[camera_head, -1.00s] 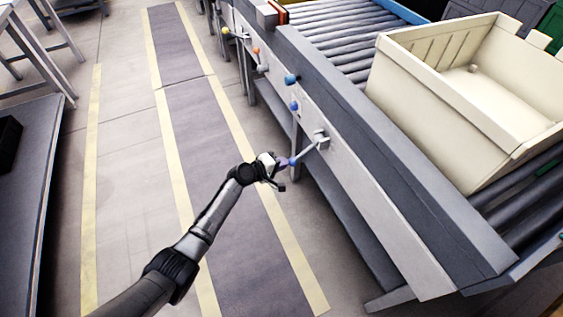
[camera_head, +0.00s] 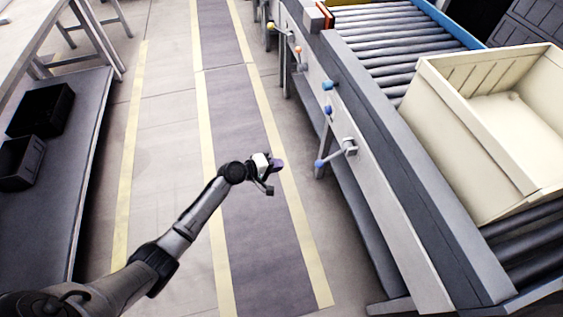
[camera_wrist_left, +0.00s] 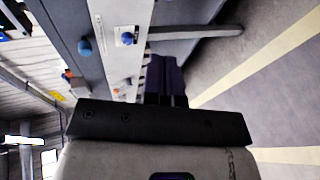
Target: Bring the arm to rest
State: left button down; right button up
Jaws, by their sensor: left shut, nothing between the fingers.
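My left arm (camera_head: 200,215) reaches in from the lower left of the head view, over the dark floor strip. Its gripper (camera_head: 278,166) is shut and empty, with dark purplish fingertips. It is apart from the blue-knobbed lever (camera_head: 319,163) on the conveyor's side, which is to its right. In the left wrist view the shut fingers (camera_wrist_left: 166,80) point toward the conveyor's side panel. My right gripper is not in view.
The roller conveyor (camera_head: 380,180) runs along the right, with a cream crate (camera_head: 455,130) on it. More knobs, blue (camera_head: 327,86) and orange (camera_head: 298,50), line its side. A bench with black bins (camera_head: 40,110) is at left. The floor aisle between is clear.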

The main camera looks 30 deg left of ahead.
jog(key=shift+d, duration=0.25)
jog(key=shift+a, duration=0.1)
